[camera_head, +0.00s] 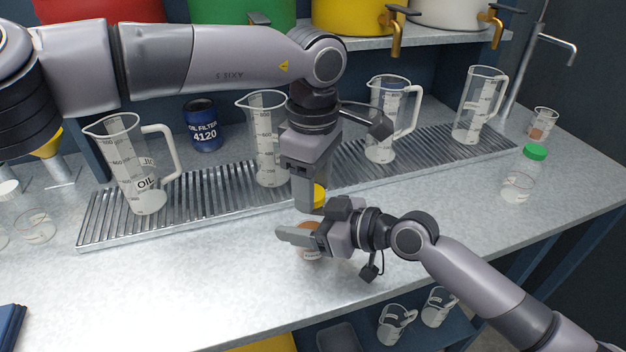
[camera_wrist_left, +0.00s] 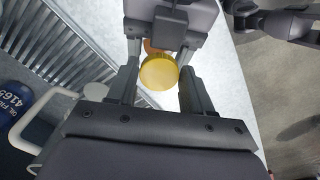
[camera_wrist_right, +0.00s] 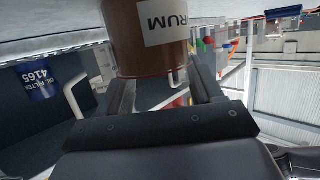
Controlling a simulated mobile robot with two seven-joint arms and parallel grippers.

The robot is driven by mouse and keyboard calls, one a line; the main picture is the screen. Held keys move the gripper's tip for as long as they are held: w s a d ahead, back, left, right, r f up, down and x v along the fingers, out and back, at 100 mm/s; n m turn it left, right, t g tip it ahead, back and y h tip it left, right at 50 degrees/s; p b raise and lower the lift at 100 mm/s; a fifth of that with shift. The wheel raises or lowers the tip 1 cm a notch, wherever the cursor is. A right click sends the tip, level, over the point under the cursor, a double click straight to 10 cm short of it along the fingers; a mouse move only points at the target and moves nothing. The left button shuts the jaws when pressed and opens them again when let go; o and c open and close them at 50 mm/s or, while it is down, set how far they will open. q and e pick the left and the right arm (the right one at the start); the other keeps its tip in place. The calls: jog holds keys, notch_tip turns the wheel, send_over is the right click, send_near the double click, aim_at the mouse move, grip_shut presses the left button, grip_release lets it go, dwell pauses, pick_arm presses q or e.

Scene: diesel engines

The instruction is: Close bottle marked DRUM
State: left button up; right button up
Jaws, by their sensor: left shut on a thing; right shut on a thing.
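My left gripper (camera_head: 309,196) points down and is shut on a yellow cap (camera_head: 319,196). The cap also shows between its fingers in the left wrist view (camera_wrist_left: 159,73). My right gripper (camera_head: 300,236) is shut sideways on a clear bottle with brown contents (camera_head: 310,255), just below the cap. In the right wrist view the bottle (camera_wrist_right: 150,40) has a white label reading "RUM", its first letter cut off. In the left wrist view the cap overlaps the bottle's brown edge. My right gripper hides the bottle's top in the head view, so I cannot tell whether cap and bottle touch.
A metal drip grate (camera_head: 215,203) runs behind the grippers, bearing several measuring jugs, one marked OIL (camera_head: 128,165). A blue oil filter can (camera_head: 203,125) stands behind. A clear bottle (camera_head: 517,188), a green cap (camera_head: 535,152) and a small beaker (camera_head: 543,124) stand right. The front counter is mostly clear.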

pick_arm(q)
jog(key=shift+f, duration=0.35)
jog(key=shift+m, duration=1.6)
jog(key=o, duration=1.1)
jog(key=shift+r, duration=2.3)
jog(key=shift+c, duration=0.2)
